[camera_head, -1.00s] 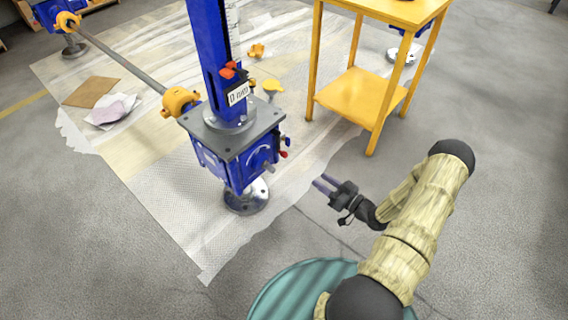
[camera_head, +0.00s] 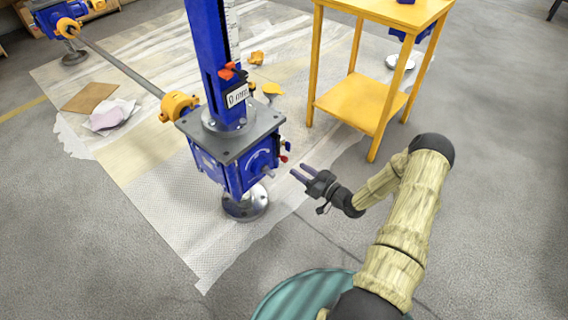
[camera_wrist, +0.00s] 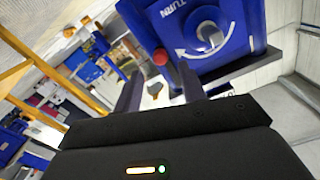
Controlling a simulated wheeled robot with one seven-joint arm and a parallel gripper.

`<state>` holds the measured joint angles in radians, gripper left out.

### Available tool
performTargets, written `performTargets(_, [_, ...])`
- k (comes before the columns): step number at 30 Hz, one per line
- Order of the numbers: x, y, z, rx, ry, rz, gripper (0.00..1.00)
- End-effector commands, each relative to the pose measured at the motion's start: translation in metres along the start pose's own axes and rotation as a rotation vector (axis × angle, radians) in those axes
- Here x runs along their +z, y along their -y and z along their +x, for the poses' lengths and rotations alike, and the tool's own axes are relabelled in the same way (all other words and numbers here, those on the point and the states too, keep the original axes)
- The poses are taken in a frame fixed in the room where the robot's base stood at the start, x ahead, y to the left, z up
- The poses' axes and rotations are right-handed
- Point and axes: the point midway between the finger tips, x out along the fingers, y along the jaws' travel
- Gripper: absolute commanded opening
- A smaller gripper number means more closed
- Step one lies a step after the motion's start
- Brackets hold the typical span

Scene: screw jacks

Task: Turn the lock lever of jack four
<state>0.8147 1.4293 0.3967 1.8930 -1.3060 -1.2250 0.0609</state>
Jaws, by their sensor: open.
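A blue screw jack (camera_head: 222,165) with a grey top plate stands on a round metal foot (camera_head: 246,204); no jack number is readable. A small lever with a red knob (camera_head: 284,158) sticks out of its right side. In the wrist view the red knob (camera_wrist: 160,57) is beside a face marked "TURN" with a curved arrow and a metal shaft end (camera_wrist: 209,35). My gripper (camera_head: 299,174) is open and empty, just right of the jack, fingers pointing toward it. In the wrist view the knob appears beyond and between the fingertips (camera_wrist: 160,88), apart from them.
A yellow two-shelf stand (camera_head: 356,100) is behind and right of my gripper. A long rod (camera_head: 120,60) joins the jack to another at the back left. Cardboard and paper (camera_head: 110,114) lie on the floor sheet. Floor to the right is clear.

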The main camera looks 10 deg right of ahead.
Motion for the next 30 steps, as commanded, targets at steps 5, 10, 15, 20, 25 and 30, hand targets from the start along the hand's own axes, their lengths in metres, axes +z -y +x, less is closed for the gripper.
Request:
performTargets(5, [0.004,0.0,0.033,-0.003,0.0,-0.001,0.41])
performTargets(10, [0.003,-0.001,0.061,-0.002,0.0,-0.002,0.41])
performTargets(15, [0.001,0.0,0.076,0.0,0.001,-0.001,0.41])
performTargets(20, [0.0,0.0,0.079,0.001,0.0,0.0,0.41])
performTargets(25, [0.0,0.0,0.079,0.0,0.0,0.0,0.37])
performTargets(30, [0.0,0.0,0.079,0.0,0.0,0.0,0.04])
